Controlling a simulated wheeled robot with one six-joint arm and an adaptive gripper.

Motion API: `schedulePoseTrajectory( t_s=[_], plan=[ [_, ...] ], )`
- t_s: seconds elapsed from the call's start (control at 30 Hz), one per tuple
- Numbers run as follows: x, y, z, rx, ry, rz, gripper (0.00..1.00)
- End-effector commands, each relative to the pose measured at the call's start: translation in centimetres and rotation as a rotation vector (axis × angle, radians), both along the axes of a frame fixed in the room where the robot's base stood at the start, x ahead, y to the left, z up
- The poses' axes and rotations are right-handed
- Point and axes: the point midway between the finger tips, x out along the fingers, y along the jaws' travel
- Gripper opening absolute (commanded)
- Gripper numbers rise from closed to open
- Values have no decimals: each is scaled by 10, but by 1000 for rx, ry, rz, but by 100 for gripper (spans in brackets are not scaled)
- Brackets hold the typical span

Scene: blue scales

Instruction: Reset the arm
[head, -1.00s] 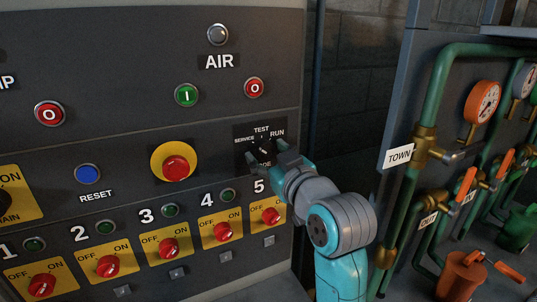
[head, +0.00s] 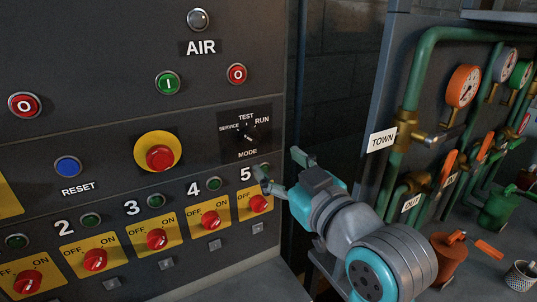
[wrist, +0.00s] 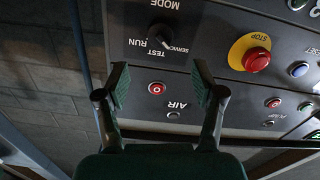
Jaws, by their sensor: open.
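My gripper (head: 279,168) is open and empty in the head view. It is in front of the control panel's right edge, below and right of the black mode knob (head: 247,134). One finger overlaps the area by switch 5 in the picture; I cannot tell whether it touches. The wrist view shows both fingers apart (wrist: 160,78), with nothing between them. The mode knob (wrist: 160,33) lies beyond them there, clear of the fingers.
The panel bears a red stop button (head: 159,158), a blue reset button (head: 68,167) and several red switches on yellow plates (head: 209,220). On the right are green pipes (head: 420,70), gauges (head: 463,86) and an orange can (head: 448,259). A dark gap separates panel and pipes.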

Motion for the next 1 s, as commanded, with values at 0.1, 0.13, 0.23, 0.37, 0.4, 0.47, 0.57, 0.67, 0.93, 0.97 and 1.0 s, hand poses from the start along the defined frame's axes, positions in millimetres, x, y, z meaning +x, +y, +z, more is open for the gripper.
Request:
schedulePoseTrajectory(
  t_s=[0.1, 0.13, 0.23, 0.37, 0.4, 0.47, 0.57, 0.67, 0.93, 0.97, 1.0],
  plan=[
    [-8, -6, -1, 0, 1, 0, 68],
    [-9, -6, 0, 0, 1, 0, 68],
    [-11, -7, 0, 0, 0, 1, 68],
    [-11, -7, 0, 0, 0, 1, 68],
    [-11, -7, 0, 0, 0, 1, 68],
    [-11, -7, 0, 0, 0, 1, 68],
    [-11, -8, -4, 2, 4, -3, 68],
    [-10, -12, -17, 12, 19, -15, 68],
    [-12, -39, -97, 75, 89, -104, 68],
    [-13, -43, -106, 81, 96, -115, 68],
    [-15, -48, -118, 90, 105, -130, 68]
  ],
)
